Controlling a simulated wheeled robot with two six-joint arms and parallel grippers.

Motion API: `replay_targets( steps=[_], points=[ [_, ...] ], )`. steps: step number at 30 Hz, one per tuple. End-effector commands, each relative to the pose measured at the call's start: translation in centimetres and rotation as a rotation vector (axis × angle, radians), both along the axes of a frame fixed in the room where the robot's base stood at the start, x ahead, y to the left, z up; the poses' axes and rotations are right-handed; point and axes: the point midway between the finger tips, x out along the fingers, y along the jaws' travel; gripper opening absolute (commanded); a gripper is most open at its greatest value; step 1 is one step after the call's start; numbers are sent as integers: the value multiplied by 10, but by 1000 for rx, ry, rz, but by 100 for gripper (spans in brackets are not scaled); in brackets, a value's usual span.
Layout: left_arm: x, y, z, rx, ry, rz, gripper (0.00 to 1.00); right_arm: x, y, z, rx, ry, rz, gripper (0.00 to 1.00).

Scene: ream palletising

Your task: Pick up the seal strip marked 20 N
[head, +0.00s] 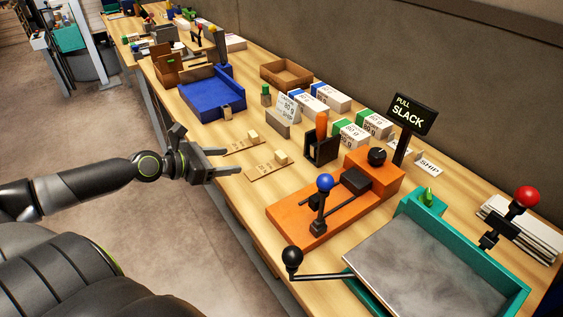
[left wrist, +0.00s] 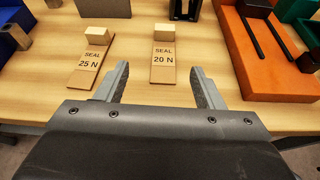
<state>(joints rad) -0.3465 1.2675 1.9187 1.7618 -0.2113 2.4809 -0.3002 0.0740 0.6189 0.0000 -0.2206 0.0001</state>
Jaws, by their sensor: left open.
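The seal strip marked 20 N (left wrist: 163,65) lies flat on the wooden table, a thin tan strip with a pale block at its far end. In the left wrist view it lies ahead of my left gripper (left wrist: 163,88), between the lines of the two fingers. The strip marked 25 N (left wrist: 90,66) lies to its left. In the head view the two strips lie near the table's front edge, one nearer (head: 264,172) and one farther (head: 242,146). My left gripper (head: 228,161) is open and empty beside them. My right gripper is not in view.
An orange device (head: 300,215) with a blue-knobbed lever stands right of the strips. A blue tray (head: 205,97) is to the left. A grey block (head: 278,124) and labelled reams (head: 330,97) stand behind. A teal tray (head: 505,272) is at the right.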

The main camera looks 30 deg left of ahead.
Motion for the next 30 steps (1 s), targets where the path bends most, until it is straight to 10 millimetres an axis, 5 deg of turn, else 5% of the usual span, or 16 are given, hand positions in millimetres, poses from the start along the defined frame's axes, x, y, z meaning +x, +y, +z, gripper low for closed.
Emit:
replay_targets(
  steps=[11, 30],
  points=[
    [19, -16, -3, -50, 11, -3, 62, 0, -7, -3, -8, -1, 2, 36],
    [94, -46, -37, -47, 12, -1, 62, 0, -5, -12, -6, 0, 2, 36]
  ],
)
